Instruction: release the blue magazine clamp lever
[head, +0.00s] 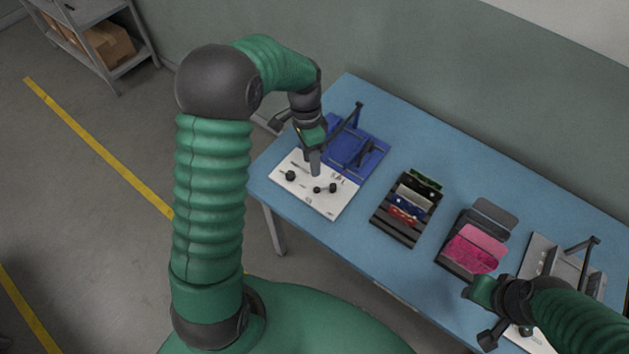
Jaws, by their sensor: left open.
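A blue magazine fixture (370,158) lies on the table at the upper left, with a white plate (330,207) in front of it. A dark lever arm (352,117) stands tilted up from the blue fixture's left part. My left gripper (315,170) points down over the white plate, just in front of the blue fixture and apart from the lever. It is open, with nothing seen between its fingers. My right gripper (484,292) is at the lower right, beside the grey fixture; its fingers are not clear.
The blue table (405,135) also holds a dark rack of coloured pieces (392,225), a black holder with pink pads (474,250) and a grey fixture with a raised dark arm (545,260). Black knobs (290,175) stand on the white plate. The table's back strip is clear.

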